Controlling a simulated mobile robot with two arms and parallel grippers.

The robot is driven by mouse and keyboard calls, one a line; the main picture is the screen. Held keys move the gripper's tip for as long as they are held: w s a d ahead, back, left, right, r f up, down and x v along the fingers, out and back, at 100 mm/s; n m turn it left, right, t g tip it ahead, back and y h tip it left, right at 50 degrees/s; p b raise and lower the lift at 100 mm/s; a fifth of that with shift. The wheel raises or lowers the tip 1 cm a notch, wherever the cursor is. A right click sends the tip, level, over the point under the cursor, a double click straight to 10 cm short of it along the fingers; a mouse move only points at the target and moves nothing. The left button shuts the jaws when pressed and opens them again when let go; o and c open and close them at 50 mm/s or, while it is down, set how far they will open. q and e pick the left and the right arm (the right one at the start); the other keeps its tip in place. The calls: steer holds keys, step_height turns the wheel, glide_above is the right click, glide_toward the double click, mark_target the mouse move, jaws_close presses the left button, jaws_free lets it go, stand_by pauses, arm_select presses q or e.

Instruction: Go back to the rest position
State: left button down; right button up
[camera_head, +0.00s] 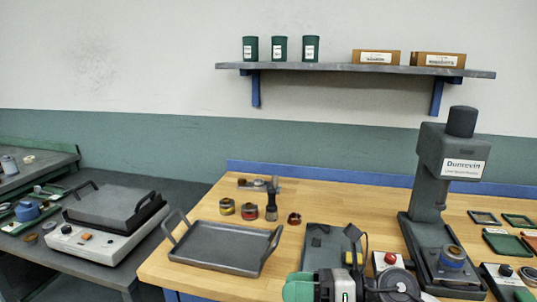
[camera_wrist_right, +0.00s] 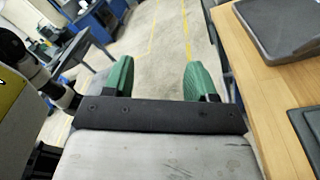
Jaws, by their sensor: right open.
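My right gripper (camera_head: 300,287) shows at the bottom edge of the head view, in front of the workbench, with its green fingers to the left. In the right wrist view my right gripper (camera_wrist_right: 160,80) has its two green fingers well apart. Nothing is between them; only the floor with yellow lines shows beyond. My left gripper is in neither view.
The wooden workbench (camera_head: 205,208) holds a grey tray (camera_head: 222,247), small round parts, a dark plate (camera_head: 322,250) and a grey press (camera_head: 432,190). A side table with a grey-lidded machine (camera_head: 105,232) stands left. In the wrist view the bench edge (camera_wrist_right: 255,80) is right.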

steer(key=w+d+m+t+h, duration=0.1)
steer(key=d+m+t+h, duration=0.2)
steer(key=m+t, duration=0.7)
steer(key=d+m+t+h, duration=0.2)
steer(key=m+t, duration=0.5)
steer(key=m, duration=0.6)
steer(key=s+d+f+m+g+h, duration=0.3)
steer(key=d+f+m+h, duration=0.25)
steer(key=f+m, duration=0.2)
steer(key=s+d+f+m+g+h, duration=0.3)
steer(key=d+f+m+h, duration=0.1)
steer(key=f+m+h, duration=0.4)
steer(key=s+d+f+m+g+y, duration=0.1)
steer(key=s+f+m+g, duration=0.3)
steer(key=s, duration=0.5)
steer(key=s+f+m+g+y, duration=0.1)
steer(key=s+f+m+g, duration=0.1)
steer(key=s+f+g, duration=0.5)
steer(key=s+f, duration=0.3)
steer(key=f, duration=2.1)
steer(key=s+d+f+g, duration=0.1)
steer(key=s+d+f, duration=0.2)
steer(key=s+f, duration=1.1)
steer(key=shift+s+f+n+h+p, duration=0.35)
steer(key=shift+s+n+p, duration=0.1)
steer(key=shift+s, duration=0.45)
